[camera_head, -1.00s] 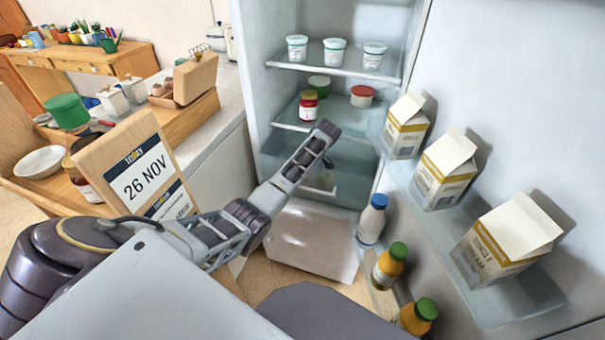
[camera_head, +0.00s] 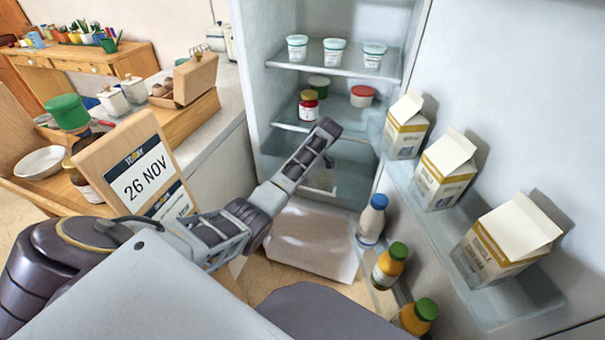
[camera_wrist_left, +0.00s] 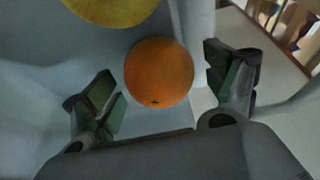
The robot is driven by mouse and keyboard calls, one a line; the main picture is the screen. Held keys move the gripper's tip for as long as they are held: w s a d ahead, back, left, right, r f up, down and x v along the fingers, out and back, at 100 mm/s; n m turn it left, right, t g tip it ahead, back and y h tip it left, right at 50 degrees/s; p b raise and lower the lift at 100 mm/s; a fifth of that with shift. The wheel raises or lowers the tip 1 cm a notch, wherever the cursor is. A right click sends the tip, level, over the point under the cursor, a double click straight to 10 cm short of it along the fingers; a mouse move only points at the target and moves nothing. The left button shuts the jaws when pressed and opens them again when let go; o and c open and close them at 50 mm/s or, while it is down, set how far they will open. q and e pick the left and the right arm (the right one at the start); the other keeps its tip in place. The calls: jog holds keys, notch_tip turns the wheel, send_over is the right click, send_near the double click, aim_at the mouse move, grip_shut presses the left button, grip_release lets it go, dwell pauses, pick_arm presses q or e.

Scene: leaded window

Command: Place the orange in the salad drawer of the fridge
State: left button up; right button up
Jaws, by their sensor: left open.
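The orange (camera_wrist_left: 158,72) is in the left wrist view, between the spread fingers of my left gripper (camera_wrist_left: 160,76), with a gap on either side. The gripper is open and does not grip it. In the head view my left arm reaches into the fridge, its end in front of the clear salad drawer (camera_head: 350,187) below the lower shelf. The fingers and the orange are hidden there behind the arm. A pale surface lies around the orange in the wrist view; I cannot tell surely whether it is the drawer's inside. My right gripper is not in view.
A yellow fruit (camera_wrist_left: 112,8) lies beyond the orange. White tubs (camera_head: 335,52) and jars (camera_head: 309,105) stand on the shelves above. The open door at right holds cartons (camera_head: 443,168) and bottles (camera_head: 390,266). A counter (camera_head: 215,150) is left of the fridge.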

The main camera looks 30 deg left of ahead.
pick_arm(q)
jog(key=v, duration=0.5)
jog(key=shift+r+p, duration=0.15)
jog(key=shift+p, duration=0.2)
jog(key=shift+w+d+r, duration=0.1)
jog(key=shift+d+r, duration=0.2)
jog(key=shift+r, duration=0.3)
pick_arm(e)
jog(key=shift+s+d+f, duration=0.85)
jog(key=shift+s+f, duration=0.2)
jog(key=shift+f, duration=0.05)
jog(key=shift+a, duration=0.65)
pick_arm(q)
jog(key=shift+c, duration=0.3)
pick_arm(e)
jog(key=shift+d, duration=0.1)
